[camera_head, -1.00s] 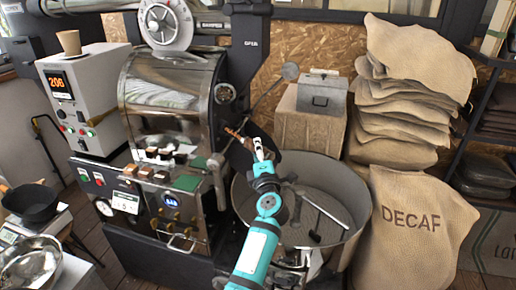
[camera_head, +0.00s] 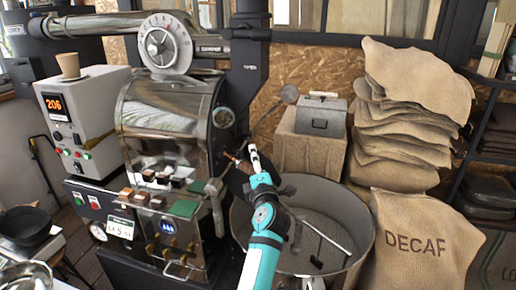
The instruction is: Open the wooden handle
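The wooden handle (camera_head: 232,158) is a small brown bar on the front face of the steel coffee roaster (camera_head: 165,112). My teal arm comes up from the bottom middle, its lower end leaning slightly left, and I take it as my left arm. Its gripper (camera_head: 254,158) is beside the wooden handle, just to its right in the picture. The gripper is small and seen from behind, so I cannot tell whether its fingers are apart or touch the handle. My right gripper is not in view.
A round cooling bin (camera_head: 350,205) with stirring arms stands below the gripper. A metal lever with a round knob (camera_head: 289,94) rises behind it. Stacked sacks (camera_head: 405,110) and a DECAF sack (camera_head: 415,240) stand right. A control box (camera_head: 85,115) is left.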

